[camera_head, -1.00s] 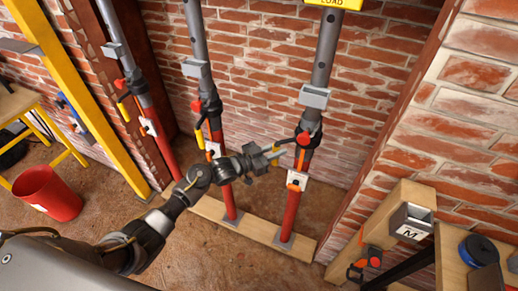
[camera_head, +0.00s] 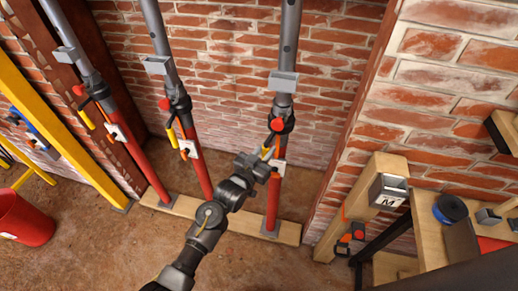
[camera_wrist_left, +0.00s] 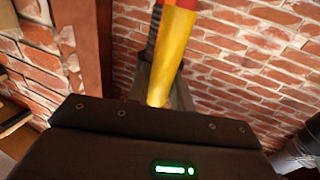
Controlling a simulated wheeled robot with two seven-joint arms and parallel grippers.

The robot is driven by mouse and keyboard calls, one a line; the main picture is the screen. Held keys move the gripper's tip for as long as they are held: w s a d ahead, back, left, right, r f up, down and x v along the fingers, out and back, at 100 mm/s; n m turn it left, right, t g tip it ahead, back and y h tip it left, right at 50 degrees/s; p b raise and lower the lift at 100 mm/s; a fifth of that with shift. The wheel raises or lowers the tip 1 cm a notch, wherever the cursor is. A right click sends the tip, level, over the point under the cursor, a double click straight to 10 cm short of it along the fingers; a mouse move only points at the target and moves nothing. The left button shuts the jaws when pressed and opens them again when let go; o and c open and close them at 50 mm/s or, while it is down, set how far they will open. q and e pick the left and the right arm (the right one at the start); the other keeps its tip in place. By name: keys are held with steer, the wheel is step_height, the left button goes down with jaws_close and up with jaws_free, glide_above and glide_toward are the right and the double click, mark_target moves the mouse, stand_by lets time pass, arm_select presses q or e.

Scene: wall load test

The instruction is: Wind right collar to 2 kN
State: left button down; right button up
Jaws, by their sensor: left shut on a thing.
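The right prop (camera_head: 273,205) has a red lower tube, a grey upper tube and a dark collar (camera_head: 282,113) with a red knob (camera_head: 277,125). A yellow handle (camera_head: 266,150) hangs at the collar's left side. My left gripper (camera_head: 264,158) is at this handle, just left of the prop. In the left wrist view the yellow handle (camera_wrist_left: 173,52) rises from between the jaws, and the gripper is shut on it. A white tag (camera_head: 278,166) sits on the prop below the collar. My right gripper is not in view.
The middle prop (camera_head: 197,160) and left prop (camera_head: 140,160) stand to the left on a timber sole plate (camera_head: 240,225). A wooden post (camera_head: 365,190) with a metal box marked M (camera_head: 388,191) and a workbench (camera_head: 430,205) stand right. A red bucket (camera_head: 22,218) stands far left.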

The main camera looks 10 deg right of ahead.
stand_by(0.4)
arm_select(q)
steer(key=c, duration=1.3)
jaws_free()
steer(key=shift+b+v, duration=1.15)
steer(key=shift+v, duration=4.25)
